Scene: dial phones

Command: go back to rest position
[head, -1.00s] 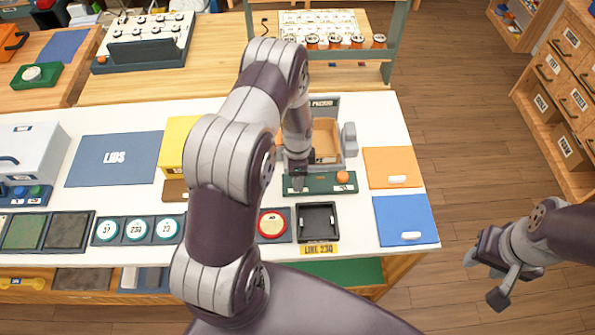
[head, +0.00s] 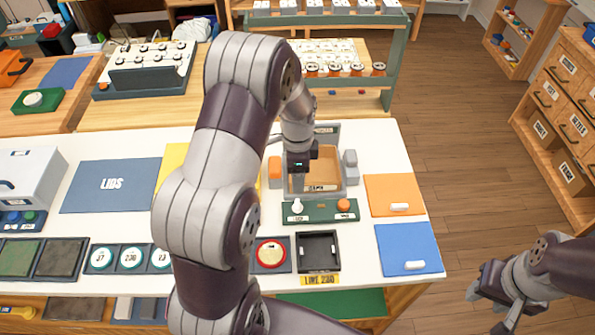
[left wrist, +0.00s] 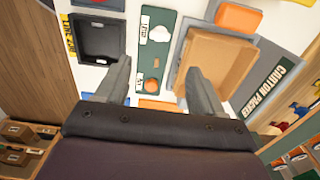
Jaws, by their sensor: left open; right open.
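My left gripper (head: 300,165) is above the carton press (head: 325,178), open and empty. Its two spread fingers show in the left wrist view (left wrist: 160,88) with nothing between them. In front of the press lies a green panel (head: 320,211) with a white knob (head: 297,206) and an orange button (head: 343,204). The panel also shows in the left wrist view (left wrist: 158,50). My right gripper (head: 487,305) is open and empty, off the table's right side over the floor. My left arm hides part of the table.
A black tray (head: 318,251) labelled LINE 230 and a red dial (head: 271,254) sit at the front. Orange (head: 385,187) and blue (head: 400,237) mats lie at the right. A blue LIDS mat (head: 112,186) is at left. Wooden drawers (head: 565,90) stand beyond open floor.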

